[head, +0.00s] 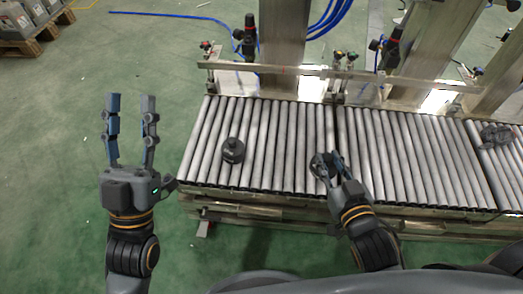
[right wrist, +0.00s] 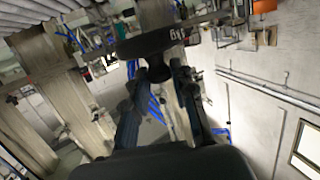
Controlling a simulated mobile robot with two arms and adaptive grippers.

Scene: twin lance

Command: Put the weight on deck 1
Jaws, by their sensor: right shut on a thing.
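A dark round weight (head: 232,150) with a knob on top stands on the left section of the roller conveyor (head: 272,145). My right gripper (head: 331,158) is over the front of the conveyor, near the joint between the left and middle sections. It is shut on a second dark round weight (head: 319,165). In the right wrist view this weight (right wrist: 152,45) shows a wide disc with pale lettering and a narrower neck between the fingers. I cannot tell whether it touches the rollers. My left gripper (head: 130,98) is open and empty over the green floor. No deck number is readable.
A metal rail (head: 280,69) with valves and posts runs along the conveyor's back. Dark clutter (head: 499,135) lies on the far-right section. The middle rollers (head: 420,155) are clear. A blue hose (head: 170,16) lies on the floor, with a loaded pallet (head: 28,45) at top left.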

